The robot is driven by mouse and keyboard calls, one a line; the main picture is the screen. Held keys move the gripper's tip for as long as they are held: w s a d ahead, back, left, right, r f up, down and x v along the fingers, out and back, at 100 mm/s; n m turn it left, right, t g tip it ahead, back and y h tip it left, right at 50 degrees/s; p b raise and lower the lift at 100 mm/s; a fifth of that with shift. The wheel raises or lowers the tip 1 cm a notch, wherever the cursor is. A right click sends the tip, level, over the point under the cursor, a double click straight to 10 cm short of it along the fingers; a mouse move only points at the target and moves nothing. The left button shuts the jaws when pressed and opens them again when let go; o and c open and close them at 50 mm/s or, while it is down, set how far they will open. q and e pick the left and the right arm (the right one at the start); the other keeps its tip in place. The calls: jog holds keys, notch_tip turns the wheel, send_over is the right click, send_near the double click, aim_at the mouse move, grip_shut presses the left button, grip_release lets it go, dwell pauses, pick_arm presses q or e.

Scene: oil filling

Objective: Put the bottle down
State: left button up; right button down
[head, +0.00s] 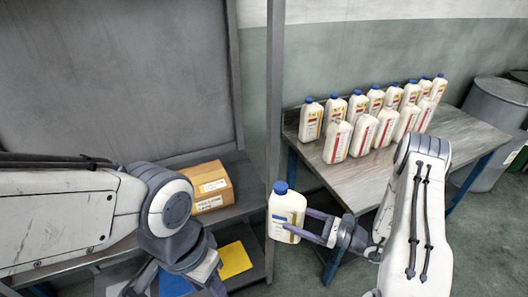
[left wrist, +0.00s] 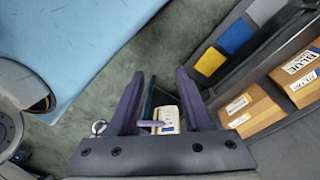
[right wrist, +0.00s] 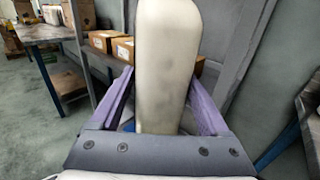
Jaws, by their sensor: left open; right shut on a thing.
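A white bottle with a blue cap (head: 284,212) is held upright between the purple fingers of my right gripper (head: 314,228), off the table and left of its near corner. In the right wrist view the bottle's pale side (right wrist: 166,70) fills the space between the fingers (right wrist: 165,100). My left gripper (left wrist: 165,100) is open and its fingers are apart. The white bottle (left wrist: 166,118) shows beyond them, with a purple finger beside it. In the head view the left gripper is mostly hidden at the bottom edge.
A table (head: 445,140) bears several white bottles, with clear surface at its right and front. A grey shelf (head: 235,205) at left holds a cardboard box (head: 208,187). A post (head: 273,90) stands between them. Yellow (head: 234,260) and blue pieces lie lower down. Grey bins stand at right.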

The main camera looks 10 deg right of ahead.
pick_arm(q)
jog(key=shift+o, duration=0.3)
jog(key=o, duration=0.5)
jog(key=shift+w, duration=0.1)
jog(key=shift+o, duration=1.2)
jog(key=w+d+r+m, duration=0.2)
jog(key=w, duration=0.3)
jog(key=w+d+r+m, duration=0.1)
jog(key=w+d+r, duration=0.1)
jog(key=w, duration=0.3)
jog(key=shift+w+d+r+m, duration=0.3)
jog(key=shift+d+m, duration=0.05)
jog(key=shift+m, duration=0.05)
jog(key=w+d+r+m+y, duration=0.15)
jog(key=w+m, duration=0.25)
jog(key=w, duration=0.8)
notch_tip(320, 180, down, 11)
jog(key=d, duration=0.1)
jog(key=shift+s, duration=0.2)
pick_arm(e)
jog(key=a+r+n+g+y, duration=0.1)
jog(key=a+r+n+g, duration=0.2)
jog(key=a+g, duration=0.3)
jog(key=a+r+n+g+y, duration=0.2)
jog(key=a+r+n+g, duration=0.2)
jog(key=a+n+g, duration=0.2)
jog(key=shift+a+g, duration=0.7)
jog(key=shift+a, duration=0.1)
pick_arm(q)
jog(key=shift+h, duration=0.25)
